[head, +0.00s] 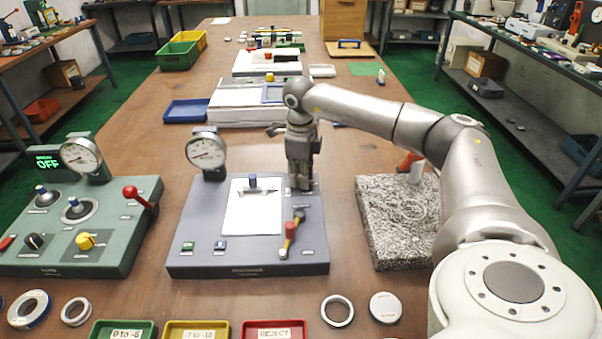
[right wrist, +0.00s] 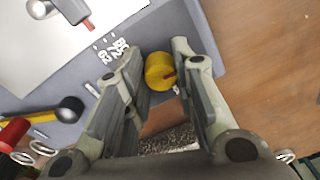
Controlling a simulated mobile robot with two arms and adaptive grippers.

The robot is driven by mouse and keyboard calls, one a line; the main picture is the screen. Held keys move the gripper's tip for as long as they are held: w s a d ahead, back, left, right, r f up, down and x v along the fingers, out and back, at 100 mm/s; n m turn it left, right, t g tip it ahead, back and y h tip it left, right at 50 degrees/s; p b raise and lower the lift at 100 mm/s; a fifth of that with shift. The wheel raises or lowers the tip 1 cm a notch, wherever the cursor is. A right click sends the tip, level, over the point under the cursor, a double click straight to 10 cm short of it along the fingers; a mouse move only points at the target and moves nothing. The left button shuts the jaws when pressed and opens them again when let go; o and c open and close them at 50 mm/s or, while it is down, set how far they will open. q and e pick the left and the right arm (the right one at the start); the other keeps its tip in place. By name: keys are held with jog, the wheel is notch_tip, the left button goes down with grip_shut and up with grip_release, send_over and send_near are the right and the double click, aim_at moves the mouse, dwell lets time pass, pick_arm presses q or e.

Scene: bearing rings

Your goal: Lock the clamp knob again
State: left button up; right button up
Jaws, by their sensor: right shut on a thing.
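The clamp knob is the yellow round knob (right wrist: 160,72) with a small red mark, seen between the finger ends in the right wrist view. It sits near the edge of the grey gauge fixture (head: 190,255). My right gripper (head: 301,186) points down at the fixture's right back part and is shut on the knob. In the head view the gripper hides the knob. The fixture carries a round dial gauge (head: 206,150), a white plate (head: 250,215) and a red-and-yellow lever (head: 291,235). My left gripper is not in view.
A green control panel (head: 130,225) with a second gauge stands left. A speckled granite block (head: 385,240) stands right, under my right arm. Rings (head: 337,311) and green, yellow and red trays (head: 273,327) lie at the front. Bare table separates panel and fixture.

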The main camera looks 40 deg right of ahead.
jog(key=m+p, duration=0.1)
jog(key=m, duration=0.2)
jog(key=shift+r, duration=0.1)
jog(key=m+p, duration=0.2)
jog(key=m, duration=0.3)
jog(key=shift+w, duration=0.1)
jog(key=m+p, duration=0.1)
jog(key=m, duration=0.3)
jog(key=shift+p, duration=0.4)
jog(key=shift+d+m+p, duration=0.1)
jog(key=shift+m+p, duration=0.55)
jog(key=shift+m, duration=1.55)
jog(key=o, duration=1)
jog(key=shift+g, duration=0.3)
jog(key=shift+o, duration=0.2)
notch_tip(320, 180, up, 12)
jog(key=shift+w, duration=0.2)
